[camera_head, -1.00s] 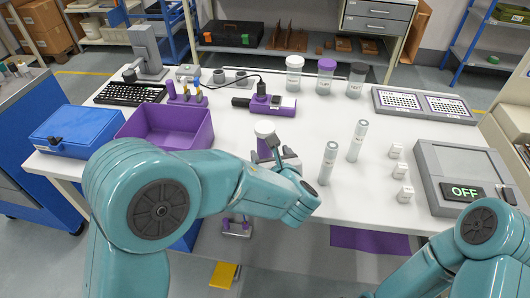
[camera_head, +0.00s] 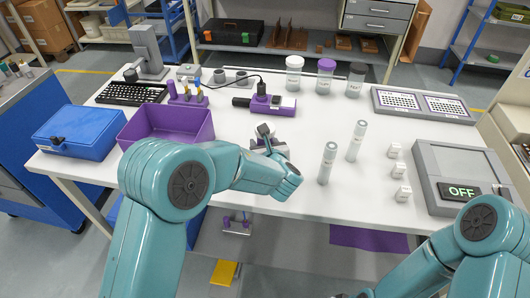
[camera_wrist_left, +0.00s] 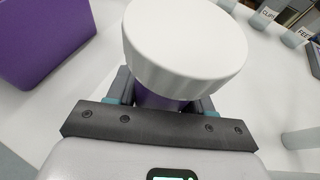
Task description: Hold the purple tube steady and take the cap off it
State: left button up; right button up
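In the left wrist view, the white cap (camera_wrist_left: 185,45) is on and close to the camera.
A purple bin (camera_head: 170,124) stands left of my gripper. Two pale tubes (camera_head: 327,163) (camera_head: 357,141) stand to the right, near several small white blocks (camera_head: 402,194) and a grey device reading OFF (camera_head: 461,191). Lidded jars (camera_head: 325,76) stand behind.

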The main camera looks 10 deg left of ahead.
pick_arm(q)
jog(key=c, duration=0.6)
jog(key=shift+o, duration=0.2)
jog(key=shift+r, duration=0.15)
notch_tip(320, 180, up, 20)
jog(key=p, duration=0.2)
jog(key=o, duration=0.3)
grip_shut()
jog(key=shift+f, duration=0.2)
